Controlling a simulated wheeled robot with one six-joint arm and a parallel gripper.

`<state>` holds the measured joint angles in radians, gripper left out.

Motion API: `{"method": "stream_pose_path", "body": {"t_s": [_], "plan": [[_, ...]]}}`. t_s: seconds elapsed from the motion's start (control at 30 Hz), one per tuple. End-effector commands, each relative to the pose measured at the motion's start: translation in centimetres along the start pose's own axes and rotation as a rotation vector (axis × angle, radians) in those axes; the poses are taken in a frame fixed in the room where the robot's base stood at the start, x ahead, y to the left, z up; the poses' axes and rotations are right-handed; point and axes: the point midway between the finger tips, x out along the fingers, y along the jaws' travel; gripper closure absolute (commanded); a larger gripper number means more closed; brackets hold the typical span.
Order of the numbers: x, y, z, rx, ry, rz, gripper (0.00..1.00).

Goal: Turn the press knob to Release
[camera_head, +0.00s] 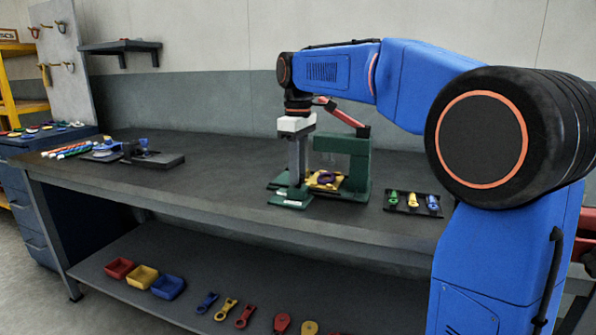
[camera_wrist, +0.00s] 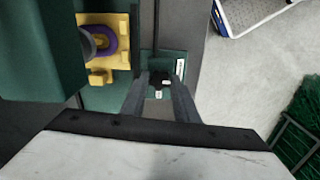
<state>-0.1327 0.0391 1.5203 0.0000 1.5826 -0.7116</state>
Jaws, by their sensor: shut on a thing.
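The green press (camera_head: 357,165) stands on the workbench with its red lever (camera_head: 345,117) slanting above it. My gripper (camera_head: 297,182) points straight down at the low green block at the front of the press. In the wrist view, my gripper (camera_wrist: 160,84) is shut on the small dark knob (camera_wrist: 158,78), with a finger on each side. Pale marks show on or beside the knob, too small to read. A pale label strip (camera_wrist: 180,68) lies to its right. The fingers hide the knob's sides and, in the head view, the knob itself.
A yellow fixture (camera_head: 318,181) with a purple ring (camera_head: 327,178) sits in the press, close to my fingers. A dark tray (camera_head: 402,210) with green, yellow and blue pieces lies to the right. The bench left of the press is clear up to a dark fixture (camera_head: 160,160).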

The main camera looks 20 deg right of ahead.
Motion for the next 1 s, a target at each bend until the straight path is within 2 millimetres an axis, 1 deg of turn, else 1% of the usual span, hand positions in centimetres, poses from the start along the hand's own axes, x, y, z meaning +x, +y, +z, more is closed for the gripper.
{"method": "stream_pose_path", "body": {"t_s": [0.3,0.8,0.83,0.87,0.9,1.0], "plan": [[-0.08,0.03,-0.02,-0.099,0.002,0.002,0.95],[-0.09,0.04,-0.01,-0.114,0.002,0.002,0.95],[-0.09,0.04,-0.01,-0.114,0.002,0.002,0.66],[-0.09,0.04,-0.01,-0.114,0.002,0.002,0.58],[-0.08,0.04,-0.01,-0.114,0.001,0.002,0.54],[-0.06,0.03,-0.01,-0.114,0.001,0.001,0.54]]}}
